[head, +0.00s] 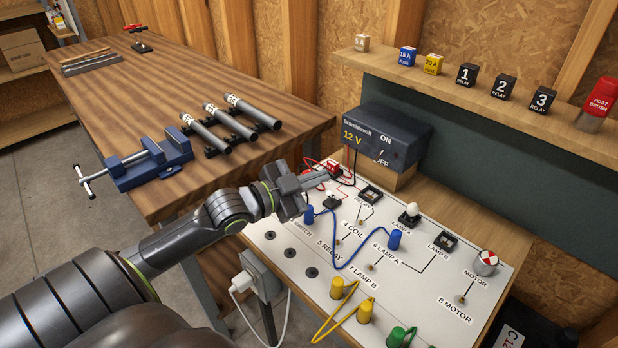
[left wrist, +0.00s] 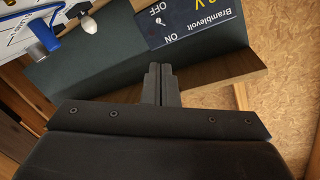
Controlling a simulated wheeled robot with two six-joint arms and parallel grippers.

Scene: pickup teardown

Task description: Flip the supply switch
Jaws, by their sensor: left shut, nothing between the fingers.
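The supply is a dark blue-grey box (head: 372,128) labelled Bramblevolt 12 V, on a wooden block at the back of the bench. Its small light switch lever (head: 381,153) sits between the ON and OFF labels. The lever also shows in the left wrist view (left wrist: 158,21), where the labels are upside down. I cannot tell for sure which way the lever leans. My left gripper (head: 321,178) is shut and empty, in front of the box and to its lower left, over the white circuit board. Its fingers (left wrist: 158,76) are apart from the lever. My right gripper is not in view.
The white circuit board (head: 292,250) carries blue, yellow and green plugs and wires close below my arm. A shelf (head: 450,88) with fuse and relay blocks runs above the box. A blue vise (head: 150,165) stands on the left bench.

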